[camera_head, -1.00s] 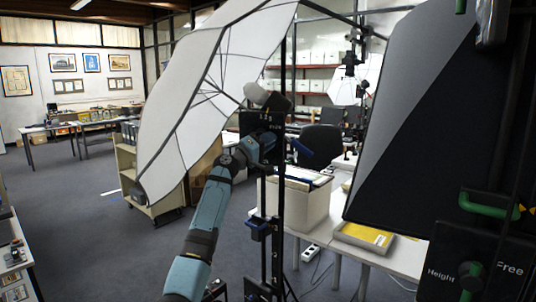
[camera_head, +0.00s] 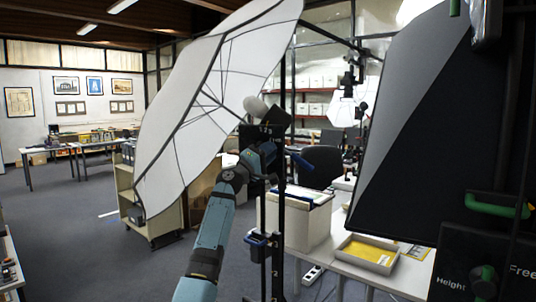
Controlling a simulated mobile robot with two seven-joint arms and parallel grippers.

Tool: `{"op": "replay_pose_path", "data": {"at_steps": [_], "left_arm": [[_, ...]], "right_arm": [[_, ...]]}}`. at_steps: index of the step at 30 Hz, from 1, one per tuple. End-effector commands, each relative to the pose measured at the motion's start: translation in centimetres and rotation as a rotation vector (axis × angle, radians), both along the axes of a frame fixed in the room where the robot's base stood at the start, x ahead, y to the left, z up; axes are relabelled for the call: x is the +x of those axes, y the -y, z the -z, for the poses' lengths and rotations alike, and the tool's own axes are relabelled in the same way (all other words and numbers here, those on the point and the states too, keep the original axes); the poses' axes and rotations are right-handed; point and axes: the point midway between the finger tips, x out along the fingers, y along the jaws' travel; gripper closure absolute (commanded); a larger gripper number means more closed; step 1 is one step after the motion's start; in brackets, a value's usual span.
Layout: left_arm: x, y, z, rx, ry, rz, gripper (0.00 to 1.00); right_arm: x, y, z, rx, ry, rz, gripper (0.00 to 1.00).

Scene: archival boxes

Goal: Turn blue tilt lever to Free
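A blue lever (camera_head: 300,160) sticks out to the right of the dark stand pole beside the white umbrella (camera_head: 215,100). I take it to be the tilt lever; its label cannot be read. My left arm rises from the bottom, and my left gripper (camera_head: 266,152) is at the dark head of the stand, just left of the lever. The fingertips are hidden or too dark to make out, so I cannot tell whether they touch it. A second blue lever or knob (camera_head: 262,240) sits lower on the pole. My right gripper is out of view.
A black softbox (camera_head: 420,130) fills the right side. Below it a dark panel reads "Height" and "Free", with green handles (camera_head: 497,205). A white table holds a box (camera_head: 305,220) and a yellow-filled tray (camera_head: 368,252). A beige cart (camera_head: 130,200) stands left behind the umbrella.

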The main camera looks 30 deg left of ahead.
Motion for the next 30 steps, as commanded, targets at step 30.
{"op": "replay_pose_path", "data": {"at_steps": [30], "left_arm": [[-12.0,-3.3,6.0,0.000,0.000,0.000,0.74]], "right_arm": [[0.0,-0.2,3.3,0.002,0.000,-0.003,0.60]]}}
